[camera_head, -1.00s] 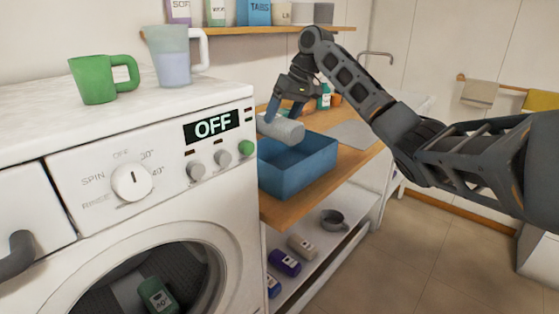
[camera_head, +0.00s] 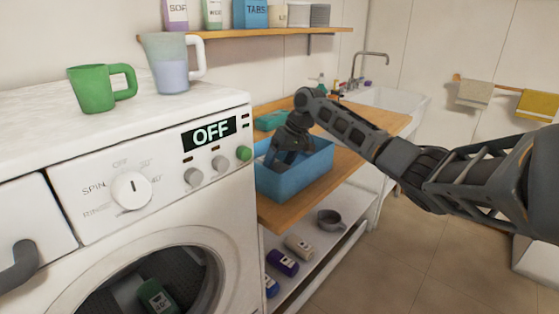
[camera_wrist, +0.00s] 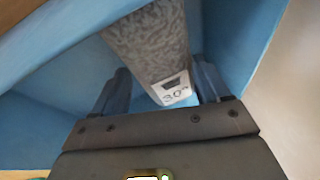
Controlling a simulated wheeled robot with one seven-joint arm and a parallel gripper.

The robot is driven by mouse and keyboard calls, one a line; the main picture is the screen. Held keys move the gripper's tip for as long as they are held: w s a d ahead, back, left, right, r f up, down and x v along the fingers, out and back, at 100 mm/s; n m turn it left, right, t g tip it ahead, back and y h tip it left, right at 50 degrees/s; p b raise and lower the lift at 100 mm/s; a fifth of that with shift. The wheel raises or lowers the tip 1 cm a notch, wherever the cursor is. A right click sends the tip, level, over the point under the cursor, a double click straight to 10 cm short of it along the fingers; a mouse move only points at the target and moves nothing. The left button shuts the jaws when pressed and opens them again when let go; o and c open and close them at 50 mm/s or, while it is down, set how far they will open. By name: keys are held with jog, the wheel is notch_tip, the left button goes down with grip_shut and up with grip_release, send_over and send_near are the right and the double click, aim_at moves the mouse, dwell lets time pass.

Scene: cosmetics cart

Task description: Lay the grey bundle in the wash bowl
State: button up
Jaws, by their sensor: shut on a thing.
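The wash bowl is a blue rectangular tub (camera_head: 300,178) on the wooden counter beside the washing machine. My gripper (camera_head: 283,155) reaches down inside it, near its left part. In the wrist view my gripper (camera_wrist: 163,82) has its blue fingers on either side of the grey bundle (camera_wrist: 150,45), shut on it. The bundle is a grey textured roll with a white label marked 30°. Blue tub walls surround it in the wrist view. In the head view the bundle is mostly hidden by the gripper and tub wall. Whether it touches the tub's bottom I cannot tell.
The white washing machine (camera_head: 150,200) stands close on the left, with a green mug (camera_head: 92,90) and a clear jug (camera_head: 170,65) on top. A teal item (camera_head: 270,121) lies behind the tub. A sink (camera_head: 395,100) is beyond. Bottles lie on the shelf below.

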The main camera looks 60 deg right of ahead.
jog(key=o, duration=1.2)
jog(key=b+v, duration=0.1)
jog(key=v, duration=1.1)
jog(key=shift+b, duration=0.35)
